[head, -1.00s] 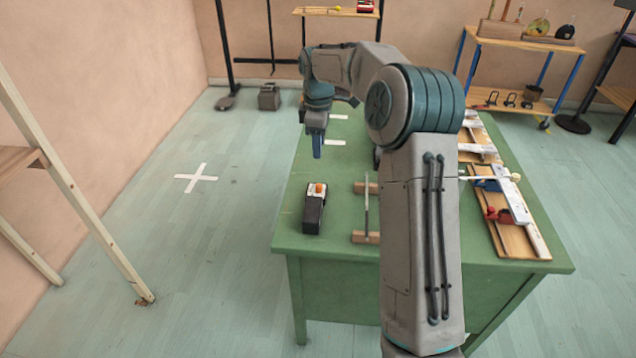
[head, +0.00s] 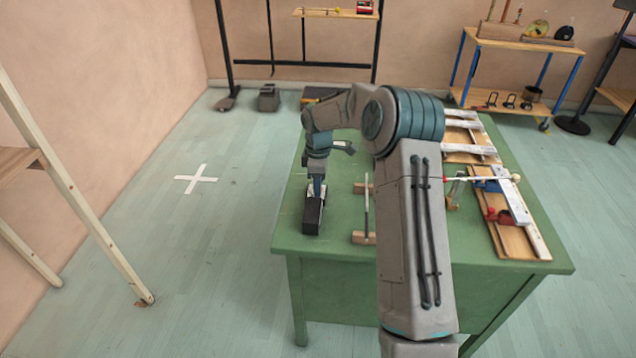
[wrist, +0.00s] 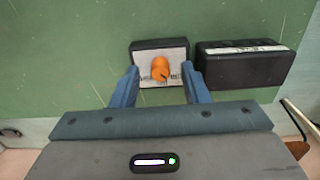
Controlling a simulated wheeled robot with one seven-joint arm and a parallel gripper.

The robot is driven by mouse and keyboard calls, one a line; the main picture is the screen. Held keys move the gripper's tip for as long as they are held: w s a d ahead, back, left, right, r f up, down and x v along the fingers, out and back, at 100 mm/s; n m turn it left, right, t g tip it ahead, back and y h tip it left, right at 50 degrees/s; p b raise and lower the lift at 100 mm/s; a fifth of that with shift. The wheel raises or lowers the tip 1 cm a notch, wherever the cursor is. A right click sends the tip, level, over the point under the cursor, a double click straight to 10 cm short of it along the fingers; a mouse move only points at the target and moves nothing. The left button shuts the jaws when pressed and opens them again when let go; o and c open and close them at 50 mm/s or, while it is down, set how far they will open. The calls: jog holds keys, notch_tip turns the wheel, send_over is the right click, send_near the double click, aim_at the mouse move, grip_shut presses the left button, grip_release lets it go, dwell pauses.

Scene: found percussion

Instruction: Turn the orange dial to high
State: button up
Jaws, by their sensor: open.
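The orange dial (wrist: 160,68) sits on a pale panel of a small dark box (wrist: 137,57) in the wrist view. A small dark mark shows on the dial's lower right side. My gripper (wrist: 160,73) is open, with one blue finger on each side of the dial. A gap shows between the dial and each finger. In the head view my gripper (head: 317,190) points down over the far part of the black box (head: 313,216) and hides the dial. The panel's lettering is too small to read.
A second black block (wrist: 245,68) lies right beside the dial box in the wrist view. On the green table (head: 335,250), a thin rod on wooden blocks (head: 364,238) stands to the right. Wooden boards with white parts (head: 515,240) line the table's right side.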

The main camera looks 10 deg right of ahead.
jog(key=shift+f, duration=0.2)
grip_shut()
